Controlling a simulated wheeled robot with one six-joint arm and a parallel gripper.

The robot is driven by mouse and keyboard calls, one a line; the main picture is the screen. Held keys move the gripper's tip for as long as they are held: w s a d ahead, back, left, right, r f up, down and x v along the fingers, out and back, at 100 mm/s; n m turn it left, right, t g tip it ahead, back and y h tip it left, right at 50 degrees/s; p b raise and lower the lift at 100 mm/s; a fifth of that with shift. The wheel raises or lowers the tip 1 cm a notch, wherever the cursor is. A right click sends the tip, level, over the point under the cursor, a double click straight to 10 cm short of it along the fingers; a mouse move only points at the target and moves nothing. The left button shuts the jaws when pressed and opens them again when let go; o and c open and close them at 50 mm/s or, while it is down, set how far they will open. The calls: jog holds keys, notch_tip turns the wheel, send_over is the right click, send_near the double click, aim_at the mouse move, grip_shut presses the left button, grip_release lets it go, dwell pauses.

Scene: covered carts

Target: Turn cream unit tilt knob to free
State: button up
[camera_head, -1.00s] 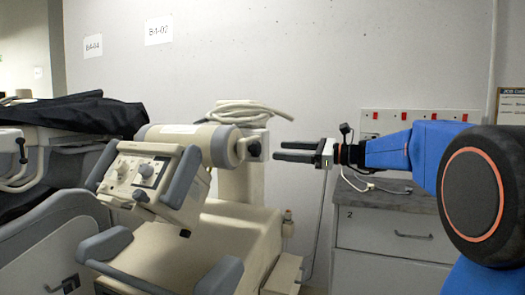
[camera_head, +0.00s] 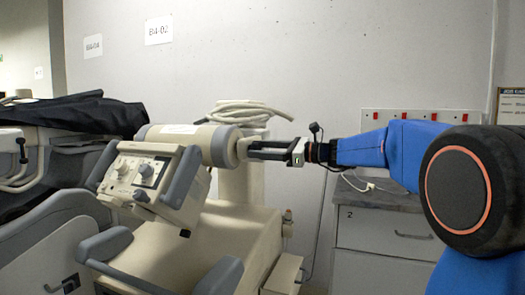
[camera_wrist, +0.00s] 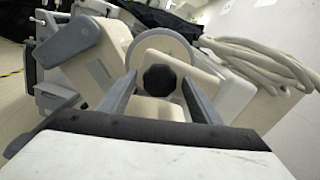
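The cream unit (camera_head: 190,225) stands left of centre in the head view, with a cream cylinder (camera_head: 190,143) at its top. The tilt knob (camera_wrist: 159,79) is dark, lobed and set on a cream plate at the cylinder's right end; it shows in the middle of the wrist view. My gripper (camera_head: 250,148) points left at that end, its two fingers apart. In the wrist view, my gripper (camera_wrist: 158,88) has one finger on each side of the knob, with a visible gap on both sides. In the head view the fingers mostly hide the knob.
A coiled cream cable (camera_head: 245,113) lies above and behind the knob. A grey handle bar (camera_head: 182,175) and control panel (camera_head: 144,170) sit to the left. A drawer cabinet (camera_head: 385,230) stands behind on the right. A dark cover (camera_head: 85,112) drapes another unit at far left.

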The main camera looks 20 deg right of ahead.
jog(key=c, duration=0.9)
jog(key=shift+n, duration=0.4)
jog(key=n, duration=0.8)
jog(key=shift+f+n, duration=0.15)
jog(key=shift+n, duration=4.35)
